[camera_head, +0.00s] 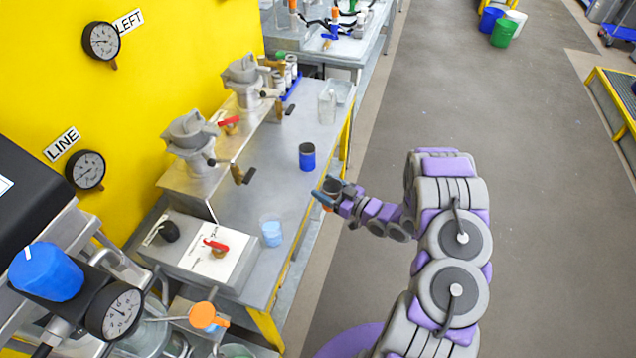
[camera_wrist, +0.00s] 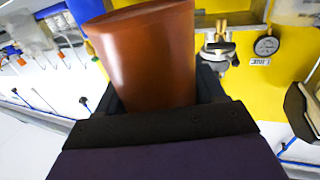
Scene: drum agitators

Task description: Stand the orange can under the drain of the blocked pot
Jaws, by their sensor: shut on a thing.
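My gripper (camera_head: 329,193) is shut on the orange can (camera_head: 322,199), held just off the right edge of the bench. In the wrist view the orange can (camera_wrist: 150,62) fills the space between the fingers (camera_wrist: 163,95). Two grey pots stand on a raised shelf against the yellow wall: a nearer pot (camera_head: 190,135) and a farther pot (camera_head: 245,75). I cannot tell which pot is blocked.
A blue-banded can (camera_head: 307,158) stands on the bench left of my gripper. A clear cup with blue contents (camera_head: 271,232) stands nearer. Clear containers (camera_head: 327,105) stand farther back. Bench surface below the drains is mostly bare.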

